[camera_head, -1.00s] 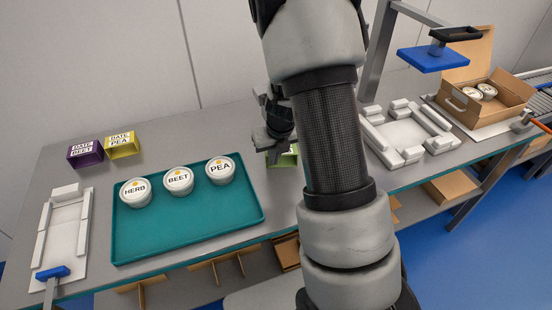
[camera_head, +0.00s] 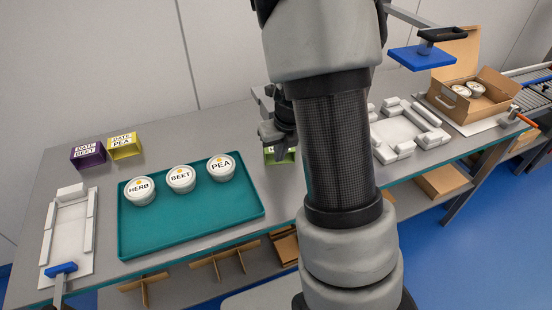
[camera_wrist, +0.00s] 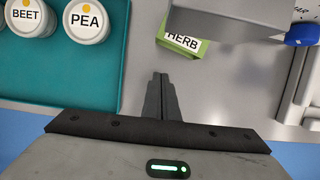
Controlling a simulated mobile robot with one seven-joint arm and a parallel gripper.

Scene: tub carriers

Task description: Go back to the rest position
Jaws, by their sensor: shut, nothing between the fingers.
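My gripper shows in the wrist view (camera_wrist: 160,92) with its fingers together and nothing between them, above bare grey table. In the head view my arm crosses the middle of the picture and hides the fingertips. A green block labelled HERB (camera_wrist: 182,42) lies ahead of the fingers, apart from them; in the head view the green block (camera_head: 281,155) is partly hidden by my arm. Three round white tubs stand on the teal tray (camera_head: 190,236): HERB (camera_head: 139,190), BEET (camera_head: 181,178) and PEA (camera_head: 221,167).
A purple DATE BEET block (camera_head: 88,155) and a yellow DATE PEA block (camera_head: 124,146) stand at the back left. A white fixture (camera_head: 68,240) with a blue-ended handle is at left. Another white fixture (camera_head: 410,131) and an open carton (camera_head: 468,96) holding tubs are at right.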

